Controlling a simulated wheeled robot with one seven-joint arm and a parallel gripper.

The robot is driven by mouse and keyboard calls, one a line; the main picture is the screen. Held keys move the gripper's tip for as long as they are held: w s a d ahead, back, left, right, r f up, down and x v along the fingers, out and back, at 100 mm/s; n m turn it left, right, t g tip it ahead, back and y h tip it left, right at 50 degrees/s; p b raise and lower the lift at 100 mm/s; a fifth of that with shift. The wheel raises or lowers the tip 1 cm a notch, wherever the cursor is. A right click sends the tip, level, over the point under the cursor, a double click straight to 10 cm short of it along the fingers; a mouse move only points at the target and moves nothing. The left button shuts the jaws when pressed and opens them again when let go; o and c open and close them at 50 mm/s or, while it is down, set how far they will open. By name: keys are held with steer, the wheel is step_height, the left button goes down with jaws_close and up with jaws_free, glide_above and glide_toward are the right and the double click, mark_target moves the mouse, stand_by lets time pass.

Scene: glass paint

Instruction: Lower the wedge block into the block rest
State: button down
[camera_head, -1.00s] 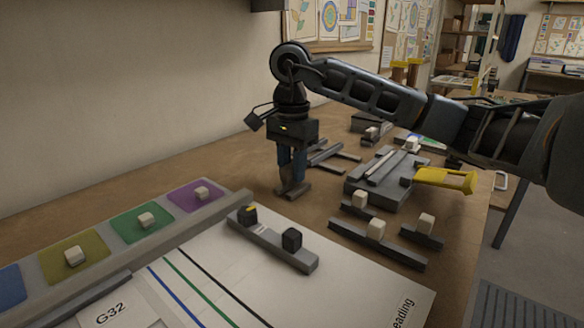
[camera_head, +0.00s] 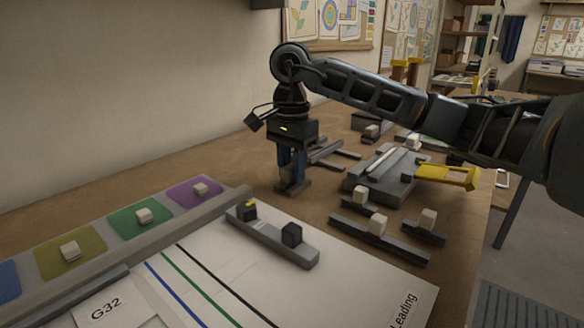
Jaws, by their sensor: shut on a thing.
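My gripper (camera_head: 291,176) points straight down over the wooden table, left of the grey fixture. It is shut, its blue-grey fingers reaching to a small dark grey piece (camera_head: 294,188) low at the tabletop. I take the held piece to be the wedge block, but its sloped shape is too small to make out. The grey part around the fingertips may be the block rest; I cannot tell where block and rest divide, or whether the block touches its floor.
A grey bar with two dark knobs (camera_head: 272,238) lies on the white sheet (camera_head: 225,270) in front. Grey bars with pale knobs (camera_head: 380,238) and a grey fixture with a yellow handle (camera_head: 448,176) stand to the right. Coloured tiles (camera_head: 140,222) line the left.

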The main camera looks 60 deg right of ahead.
steer(key=shift+f+b, duration=0.4)
steer(key=shift+f, duration=0.1)
steer(key=c, duration=0.8)
jaws_free()
steer(key=shift+r, duration=0.1)
steer(key=shift+r+p, duration=1.15)
steer(key=shift+r, duration=2.4)
steer(key=shift+s, duration=0.1)
